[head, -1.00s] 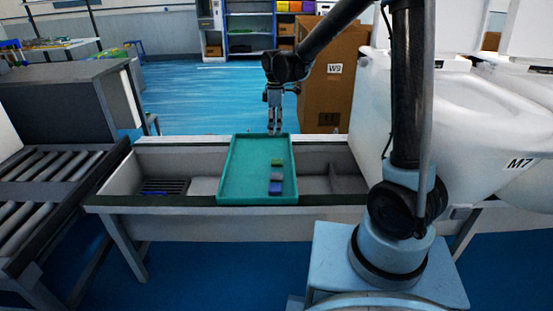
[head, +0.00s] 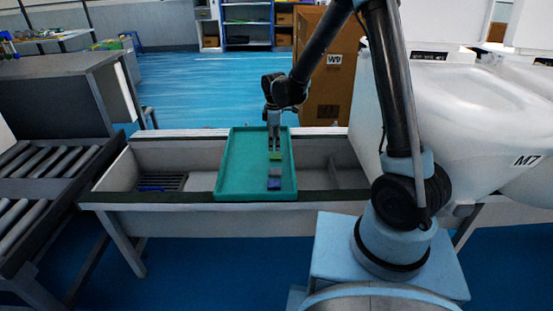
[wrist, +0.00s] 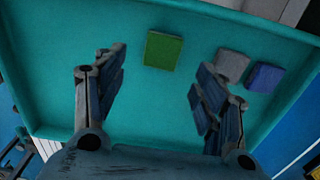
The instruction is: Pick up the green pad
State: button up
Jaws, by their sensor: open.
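The green pad (head: 275,156) lies flat in a teal tray (head: 235,165), at the far end of a short row of pads. My gripper (head: 274,145) points down over the tray, just behind the green pad in the head view. In the wrist view my gripper (wrist: 155,78) has its fingers spread wide with nothing between them. I cannot tell its exact height above the tray.
A grey pad (wrist: 232,65) and a blue pad (wrist: 265,77) lie beside the green one in the tray. The tray has raised rims and sits across a grey trough (head: 325,160).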

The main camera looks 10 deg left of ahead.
aim_at(276, 155)
jog(key=shift+d+f, duration=0.15)
jog(key=shift+f, duration=1.4)
jog(key=shift+d+f, duration=0.1)
jog(key=shift+f, duration=1.4)
jog(key=shift+c, duration=0.6)
jog(key=c, duration=0.7)
